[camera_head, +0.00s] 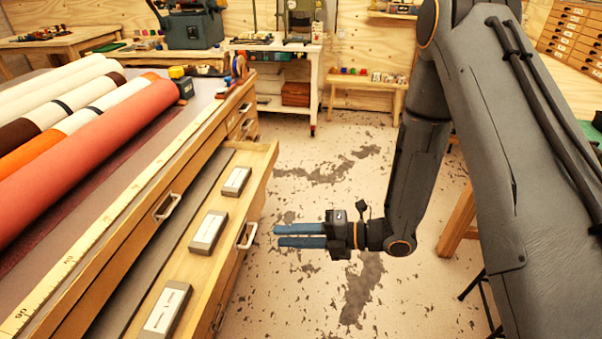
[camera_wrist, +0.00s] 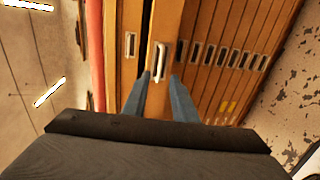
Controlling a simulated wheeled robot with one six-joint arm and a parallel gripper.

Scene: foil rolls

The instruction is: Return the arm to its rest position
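My gripper (camera_head: 276,236) points left in the head view, over the floor beside an open drawer (camera_head: 262,165). Its two blue fingers are a little apart with nothing between them. In the wrist view the parted fingertips (camera_wrist: 160,75) point at a drawer handle (camera_wrist: 160,58), which shows just beyond them. In the head view a gap shows between the fingertips and the nearest drawer handle (camera_head: 247,235). My arm hangs bent at the right of the head view.
The open drawer holds grey boxes (camera_head: 208,232). Above it, a worktop with a ruler edge (camera_head: 100,238) carries several rolls, the nearest red (camera_head: 90,140). A wooden stool or trestle (camera_head: 458,222) stands behind my arm. The floor (camera_head: 330,140) between is clear.

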